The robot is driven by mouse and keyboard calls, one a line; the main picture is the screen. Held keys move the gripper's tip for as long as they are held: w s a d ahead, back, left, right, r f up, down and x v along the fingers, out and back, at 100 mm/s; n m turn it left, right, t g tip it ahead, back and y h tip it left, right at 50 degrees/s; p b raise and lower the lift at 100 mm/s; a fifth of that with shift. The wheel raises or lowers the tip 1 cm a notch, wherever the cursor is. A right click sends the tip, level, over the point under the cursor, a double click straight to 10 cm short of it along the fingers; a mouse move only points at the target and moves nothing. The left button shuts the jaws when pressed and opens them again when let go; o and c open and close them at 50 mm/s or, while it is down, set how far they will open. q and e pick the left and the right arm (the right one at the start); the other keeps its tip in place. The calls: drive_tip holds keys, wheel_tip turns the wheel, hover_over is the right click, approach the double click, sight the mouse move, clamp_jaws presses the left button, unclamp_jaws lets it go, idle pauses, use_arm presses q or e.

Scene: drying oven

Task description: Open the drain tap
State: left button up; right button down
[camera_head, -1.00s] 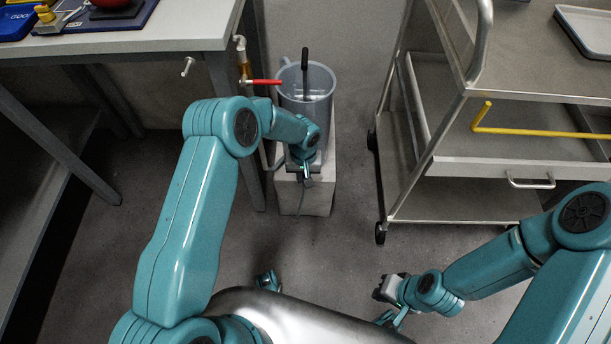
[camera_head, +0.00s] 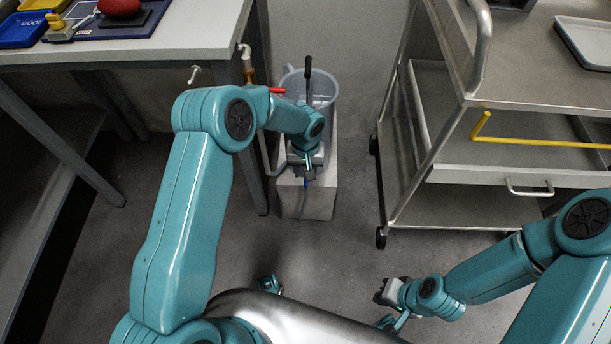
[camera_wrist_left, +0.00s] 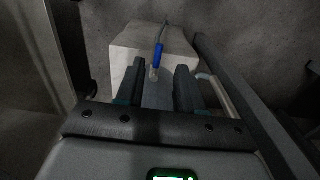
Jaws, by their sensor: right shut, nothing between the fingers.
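A tap with a blue lever (camera_wrist_left: 157,55) shows in the left wrist view, in front of the pale block. In the head view only a small blue bit (camera_head: 306,183) of it shows below my left gripper (camera_head: 308,166). In the wrist view my left gripper (camera_wrist_left: 158,85) is open, its two dark fingers on either side of the tap's line with a gap between them; contact cannot be told. A second tap, with a red lever (camera_head: 278,91), sits on the brass pipe by the bench, partly behind my left arm. My right gripper (camera_head: 386,291) is shut and empty, low at the right.
A clear grey jug (camera_head: 322,88) with a black-handled rod stands on the pale block (camera_head: 318,200). The bench (camera_head: 150,45) is on the left. A steel trolley (camera_head: 455,175) with a yellow bar (camera_head: 540,142) stands on the right. Bare floor lies between.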

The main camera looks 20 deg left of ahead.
use_arm(q)
wheel_tip(320, 180, up, 10)
drive_tip(key=p, duration=0.1)
drive_tip(key=shift+p, duration=0.35)
drive_tip(key=s+d+f+h, duration=0.15)
drive_tip(key=s+f, duration=0.25)
drive_tip(key=s, duration=0.4)
drive_tip(key=s+d+f+m+h, duration=0.15)
drive_tip(key=s+f, duration=0.25)
drive_tip(key=s, duration=0.4)
drive_tip(key=s+d+f+n+h, duration=0.15)
drive_tip(key=s+f, duration=0.25)
drive_tip(key=s, duration=0.5)
wheel_tip(320, 180, up, 20)
drive_tip(key=s+m+p, duration=0.1)
drive_tip(key=p, duration=1.9)
drive_tip(key=shift+r, duration=0.25)
drive_tip(key=shift+f+y, duration=0.1)
drive_tip(key=shift+y, duration=0.15)
